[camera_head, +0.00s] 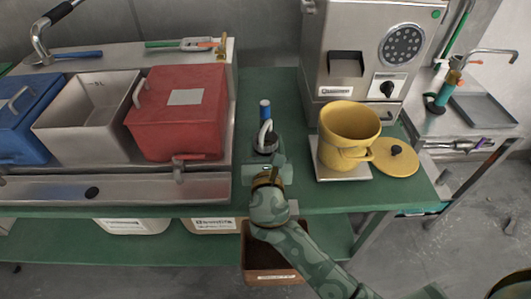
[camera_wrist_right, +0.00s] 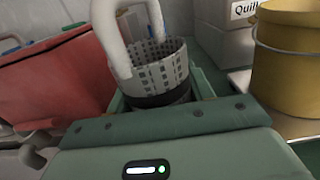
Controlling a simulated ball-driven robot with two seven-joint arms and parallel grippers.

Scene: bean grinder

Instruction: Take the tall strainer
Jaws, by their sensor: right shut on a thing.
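The tall strainer (camera_wrist_right: 165,68) is a grey perforated cylinder with a dark band low on its side and a pale looped handle. In the head view it is a small dark-and-pale shape (camera_head: 265,142) just beyond my right gripper (camera_head: 266,163), which partly hides it. My right gripper is shut on the strainer, low on its body, as the right wrist view (camera_wrist_right: 162,103) shows. The strainer looks upright over the green tabletop. I cannot tell whether its base touches the table.
A red lidded bin (camera_head: 180,120) stands close to the left. A yellow pot (camera_head: 348,128) sits on a pale plate to the right, with its yellow lid (camera_head: 396,158) beside it. A blue-topped item (camera_head: 265,108) is behind the strainer. The steel grinder (camera_head: 365,50) stands at the back.

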